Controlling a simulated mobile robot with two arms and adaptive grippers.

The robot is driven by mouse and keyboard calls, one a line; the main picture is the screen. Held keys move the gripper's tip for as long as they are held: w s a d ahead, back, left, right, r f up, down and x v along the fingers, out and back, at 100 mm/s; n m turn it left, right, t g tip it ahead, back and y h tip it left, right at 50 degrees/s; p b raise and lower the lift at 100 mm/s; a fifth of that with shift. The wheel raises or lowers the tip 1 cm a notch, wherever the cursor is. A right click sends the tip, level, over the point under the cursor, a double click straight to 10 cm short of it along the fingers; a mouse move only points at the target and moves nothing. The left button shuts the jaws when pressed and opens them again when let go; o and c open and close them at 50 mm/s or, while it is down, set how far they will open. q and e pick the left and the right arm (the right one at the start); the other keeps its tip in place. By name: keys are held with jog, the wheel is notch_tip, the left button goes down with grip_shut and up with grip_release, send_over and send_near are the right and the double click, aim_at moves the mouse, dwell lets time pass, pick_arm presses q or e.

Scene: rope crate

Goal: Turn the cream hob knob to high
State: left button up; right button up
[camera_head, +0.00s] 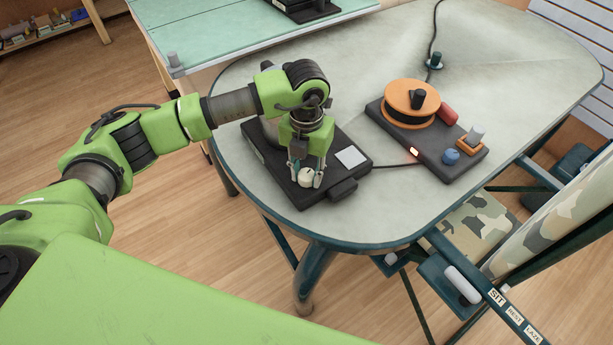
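The cream hob knob (306,175) sits on the front part of a dark flat hob unit (333,146) on the table. My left gripper (306,180) reaches down over it from above, with one fingertip on either side of the knob. The fingers look spread a little wider than the knob, and I cannot make out firm contact. The knob's top partly shows between the fingers; its pointer and any markings are too small to read. My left gripper and wrist hide part of the unit's back. My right gripper is not in view.
The pale rounded table (480,60) carries a second dark unit (440,148) with an orange reel (410,103), a red cylinder (447,113) and a blue knob (450,156). A cable joins the two units. A camouflage-patterned seat (478,222) stands by the table's front right.

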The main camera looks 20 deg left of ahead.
pick_arm(q)
jog(key=shift+o, duration=0.6)
jog(key=n+p, duration=0.1)
jog(key=n, duration=0.3)
jog(key=shift+n, duration=1)
jog(key=n+p, duration=0.1)
jog(key=n, duration=0.1)
jog(key=shift+r+n+p, duration=0.15)
jog(key=shift+n+p, duration=0.25)
jog(key=n+p, duration=0.1)
jog(key=n, duration=0.2)
